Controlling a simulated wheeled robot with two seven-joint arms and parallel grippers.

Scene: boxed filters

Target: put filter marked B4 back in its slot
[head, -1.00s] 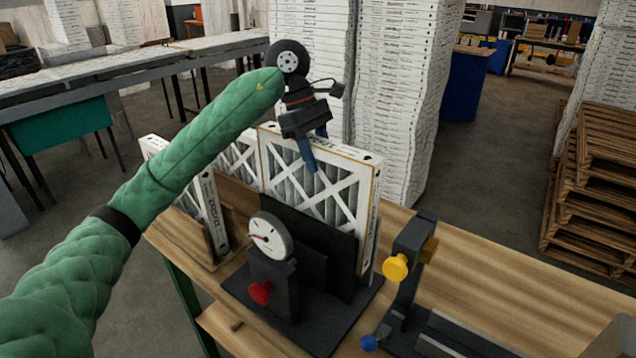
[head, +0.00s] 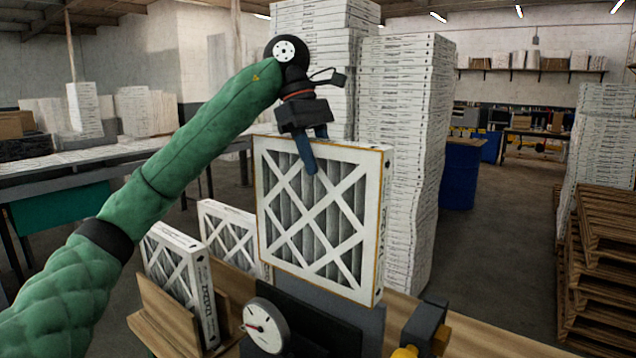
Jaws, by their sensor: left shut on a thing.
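My left gripper (head: 311,160) is shut on the top edge of a white-framed pleated filter (head: 345,215) with a crossed lattice face. The filter hangs upright above the black gauge fixture (head: 310,325); I cannot read a B4 mark on it. A slotted wooden rack (head: 150,308) stands at the lower left with a filter (head: 178,272) upright in it. Another filter (head: 232,232) stands behind that one, its base partly hidden. The rack's slots are mostly hidden by the filters. My right gripper is not in view.
The dial gauge (head: 265,327) stands in front, between rack and held filter. A black clamp with a yellow knob (head: 405,352) is at the right. Tall filter stacks (head: 405,150) rise behind the bench. Wooden pallets (head: 605,255) stand at the far right.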

